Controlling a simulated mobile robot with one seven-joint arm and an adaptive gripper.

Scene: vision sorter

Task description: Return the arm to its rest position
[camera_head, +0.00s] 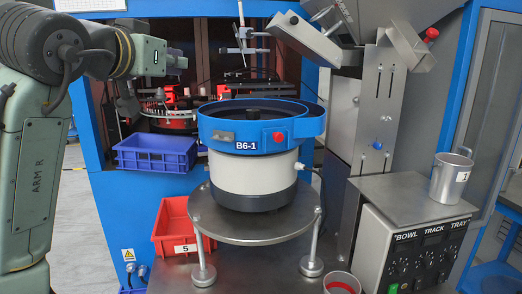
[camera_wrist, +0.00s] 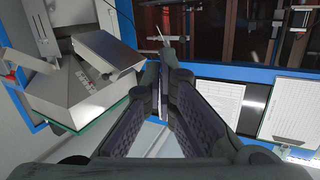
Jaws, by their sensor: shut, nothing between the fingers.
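My gripper (camera_wrist: 166,72) shows in the wrist view, its two dark padded fingers close together at the tips with nothing between them. In the head view, my arm (camera_head: 40,160) stands at the left edge, bent at the top, with its wrist (camera_head: 150,57) reaching right, high above the blue bin. A dark part hanging below the wrist looks like the gripper, but its fingers are too small to make out there. The arm appears apart from the bowl feeder and the bins.
A bowl feeder (camera_head: 255,185) marked B6-1 stands on a round metal table (camera_head: 215,228). A blue bin (camera_head: 155,153) and a red bin (camera_head: 172,225) are left of it. A metal cup (camera_head: 451,177) stands on the control box (camera_head: 420,240). A steel hopper (camera_wrist: 75,90) shows in the wrist view.

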